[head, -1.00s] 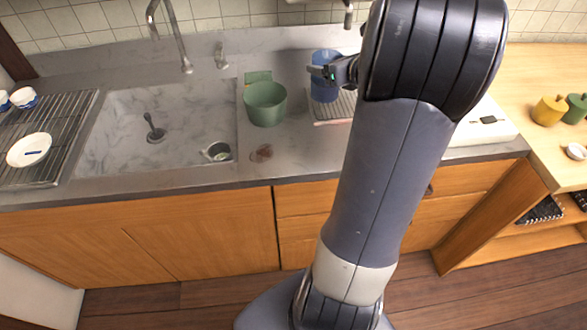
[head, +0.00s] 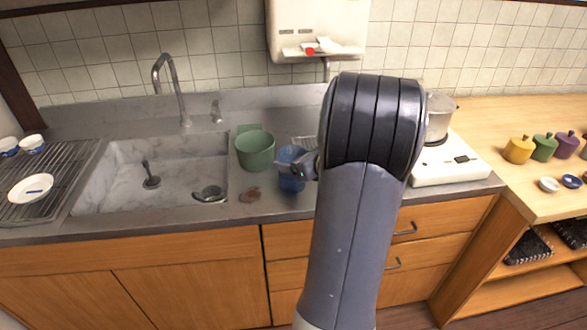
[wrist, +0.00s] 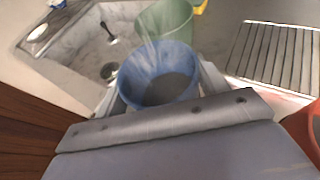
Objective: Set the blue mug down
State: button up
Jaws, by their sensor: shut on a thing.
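The blue mug (head: 291,170) is near the front of the grey counter, just right of the green container (head: 255,150). My gripper (head: 308,163) is shut on the mug from its right side. In the wrist view the mug (wrist: 158,76) stands between my two fingers, its open top and dark inside facing the camera. It looks about upright. Whether its base touches the counter is hidden. The green container (wrist: 165,22) is right behind the mug in the wrist view.
The marble sink (head: 120,170) lies to the left. My arm hides some counter.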

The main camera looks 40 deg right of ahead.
jog(key=shift+f, duration=1.2)
jog(key=shift+f+b, duration=0.15)
jog(key=shift+b, duration=0.15)
jog(key=o, duration=1.7)
jog(key=shift+r+p, duration=0.25)
jog(key=shift+p, duration=0.1)
jog(key=b+v, duration=0.1)
jog(key=v, duration=1.1)
jog(key=shift+w, duration=0.1)
